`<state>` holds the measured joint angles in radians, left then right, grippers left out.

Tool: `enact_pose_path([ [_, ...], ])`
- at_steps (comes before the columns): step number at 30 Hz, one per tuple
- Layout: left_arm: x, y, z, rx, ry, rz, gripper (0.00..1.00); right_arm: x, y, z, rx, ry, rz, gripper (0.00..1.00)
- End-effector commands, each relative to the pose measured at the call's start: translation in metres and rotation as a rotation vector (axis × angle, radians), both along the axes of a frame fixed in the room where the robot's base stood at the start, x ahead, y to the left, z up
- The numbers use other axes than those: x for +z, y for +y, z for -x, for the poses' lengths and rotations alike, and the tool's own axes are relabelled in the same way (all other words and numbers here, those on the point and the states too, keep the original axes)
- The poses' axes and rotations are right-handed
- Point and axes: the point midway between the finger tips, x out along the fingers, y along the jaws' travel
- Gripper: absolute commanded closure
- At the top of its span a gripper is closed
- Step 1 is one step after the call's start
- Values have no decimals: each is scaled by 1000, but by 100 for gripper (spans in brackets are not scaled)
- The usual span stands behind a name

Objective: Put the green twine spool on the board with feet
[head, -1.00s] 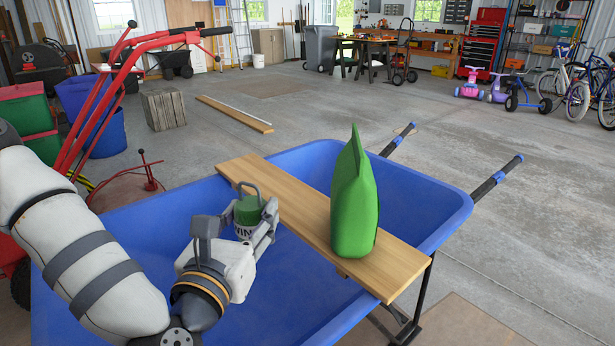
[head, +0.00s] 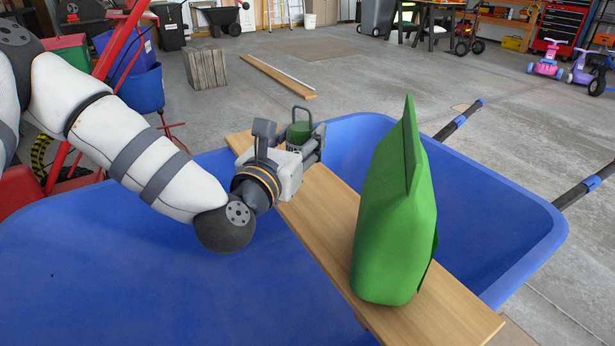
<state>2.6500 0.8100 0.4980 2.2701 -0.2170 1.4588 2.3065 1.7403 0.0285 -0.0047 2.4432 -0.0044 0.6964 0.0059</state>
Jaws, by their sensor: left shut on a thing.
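The green twine spool (head: 300,132) is upright, with a dark handle loop on top and a partly hidden printed label. My left gripper (head: 307,146) is shut on it, and its fingers cover part of the spool's lower side. The gripper and spool appear over the far end of the wooden board (head: 322,222), which lies across the blue wheelbarrow. I cannot tell whether the spool touches the board. A small piece like a foot shows under the board's near left edge. My right gripper is out of view.
A tall green bag-like container (head: 393,225) stands on the near half of the board. The blue wheelbarrow tray (head: 150,290) surrounds the board, with handles at right. Bare board shows between the container and my gripper. A wooden block (head: 206,68) stands on the floor behind.

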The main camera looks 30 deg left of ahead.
Motion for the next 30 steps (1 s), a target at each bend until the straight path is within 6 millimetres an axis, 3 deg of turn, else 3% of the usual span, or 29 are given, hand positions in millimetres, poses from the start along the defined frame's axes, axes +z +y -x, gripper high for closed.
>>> enact_pose_path([
  [3,-31,9,-20,0,4,-6,87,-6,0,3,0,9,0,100],
  [6,-46,14,-32,0,4,-2,87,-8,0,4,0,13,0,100],
  [11,-58,19,-42,-1,1,-3,87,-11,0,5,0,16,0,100],
  [15,-86,19,-43,-1,7,-1,87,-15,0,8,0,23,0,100],
  [26,-92,20,-42,0,2,0,87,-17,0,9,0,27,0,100],
  [27,-92,19,-42,0,2,0,51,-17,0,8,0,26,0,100],
  [29,-91,19,-42,0,2,0,38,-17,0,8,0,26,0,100],
  [30,-91,19,-42,0,2,0,38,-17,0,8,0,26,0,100],
])
